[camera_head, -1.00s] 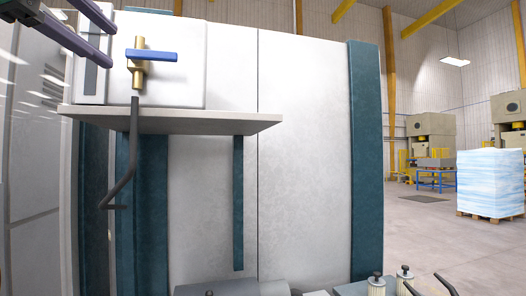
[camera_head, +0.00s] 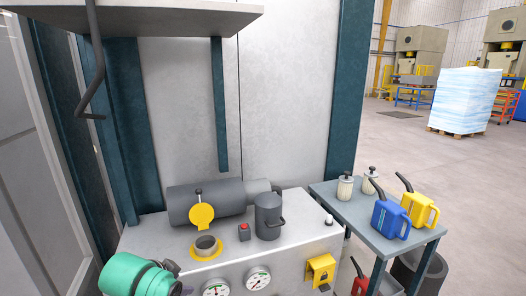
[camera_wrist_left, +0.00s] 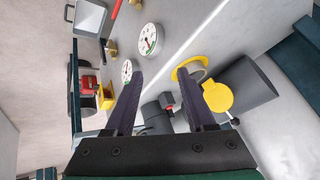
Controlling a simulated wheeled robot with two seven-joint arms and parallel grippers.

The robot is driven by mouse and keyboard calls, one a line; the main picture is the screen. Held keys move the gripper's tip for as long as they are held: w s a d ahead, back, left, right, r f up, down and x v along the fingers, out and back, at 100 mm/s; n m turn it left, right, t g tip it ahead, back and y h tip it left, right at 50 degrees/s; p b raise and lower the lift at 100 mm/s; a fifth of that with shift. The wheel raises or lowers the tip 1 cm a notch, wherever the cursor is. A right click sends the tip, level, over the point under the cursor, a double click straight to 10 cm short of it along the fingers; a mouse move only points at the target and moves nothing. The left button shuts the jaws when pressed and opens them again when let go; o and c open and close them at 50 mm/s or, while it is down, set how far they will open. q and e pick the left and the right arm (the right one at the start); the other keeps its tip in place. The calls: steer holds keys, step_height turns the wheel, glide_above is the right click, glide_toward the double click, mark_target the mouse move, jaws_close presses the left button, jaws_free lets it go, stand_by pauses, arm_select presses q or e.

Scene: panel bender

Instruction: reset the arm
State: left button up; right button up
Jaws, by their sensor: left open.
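My left gripper (camera_head: 178,279) shows partly at the bottom left of the head view, at the end of a green wrist part. It is low, in front of the grey machine top. In the left wrist view its two dark purple fingers (camera_wrist_left: 160,78) stand apart with nothing held between them. Beyond them are the open filler neck with a yellow cap (camera_wrist_left: 217,96) and round gauges (camera_wrist_left: 151,38). My right gripper is in neither view.
A shelf (camera_head: 150,20) juts out above left. A side table (camera_head: 362,214) holds blue (camera_head: 388,220) and yellow (camera_head: 420,208) cans. Open floor lies at the right.

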arm_select(q)
steer(key=s+a+f+n+g, duration=0.1)
steer(key=s+f+n+g, duration=0.15)
steer(key=s+f, duration=0.6)
steer(key=s+a+f+n+g, duration=0.1)
steer(key=s+a+f+n, duration=0.3)
steer(key=s, duration=0.8)
step_height(320, 180, down, 21)
steer(key=d+m+g, duration=0.1)
steer(key=d+m, duration=0.1)
steer(key=d, duration=0.1)
steer(key=s+a+f+g+y, duration=0.1)
steer(key=s+a+f, duration=0.2)
steer(key=s+f, duration=1.4)
steer(key=shift+s+a+g, duration=0.2)
steer(key=shift+s+g, duration=0.15)
steer(key=shift+s, duration=0.55)
